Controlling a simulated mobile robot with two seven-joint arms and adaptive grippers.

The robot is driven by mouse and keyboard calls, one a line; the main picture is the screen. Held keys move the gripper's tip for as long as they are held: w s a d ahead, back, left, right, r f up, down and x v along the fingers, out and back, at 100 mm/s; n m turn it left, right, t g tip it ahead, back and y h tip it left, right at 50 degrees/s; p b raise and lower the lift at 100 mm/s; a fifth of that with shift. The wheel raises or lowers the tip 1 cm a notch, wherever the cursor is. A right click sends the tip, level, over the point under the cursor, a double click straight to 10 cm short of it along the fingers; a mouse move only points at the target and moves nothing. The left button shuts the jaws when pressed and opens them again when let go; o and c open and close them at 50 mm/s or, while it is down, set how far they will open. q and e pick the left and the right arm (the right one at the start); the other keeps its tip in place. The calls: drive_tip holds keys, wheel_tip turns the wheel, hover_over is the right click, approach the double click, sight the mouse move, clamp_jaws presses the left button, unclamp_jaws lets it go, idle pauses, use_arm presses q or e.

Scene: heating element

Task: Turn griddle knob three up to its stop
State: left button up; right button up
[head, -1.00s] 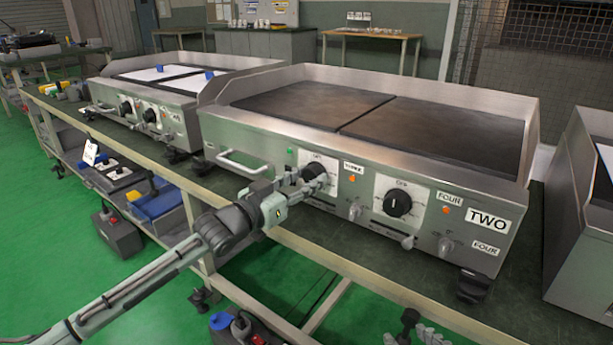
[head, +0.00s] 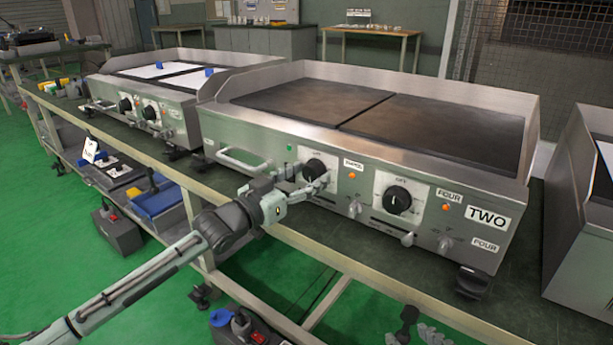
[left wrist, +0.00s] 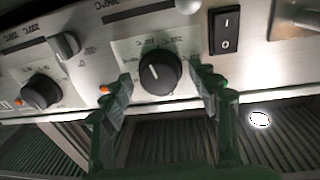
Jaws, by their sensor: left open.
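Griddle TWO (head: 370,150) stands on the bench. Its left dark round knob (head: 314,169), beside a small label that seems to read THREE, sits on a white dial plate. My left gripper (head: 318,188) is open just below and in front of this knob. In the left wrist view the knob (left wrist: 160,72) shows between and beyond the spread fingers (left wrist: 160,95), apart from them. Its white pointer line is visible; the dial text looks inverted there. The knob marked FOUR (head: 397,200) is to the right. What appears to be my right gripper (head: 418,328) is partly cut off at the bottom edge.
A bar handle (head: 243,163) sticks out left of the knob. Small levers (head: 354,209) sit below the dials. A rocker switch (left wrist: 224,30) shows in the left wrist view. Another griddle (head: 150,105) stands at left, and a metal unit (head: 585,220) at right.

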use_arm(q)
drive_tip(key=v, duration=1.2)
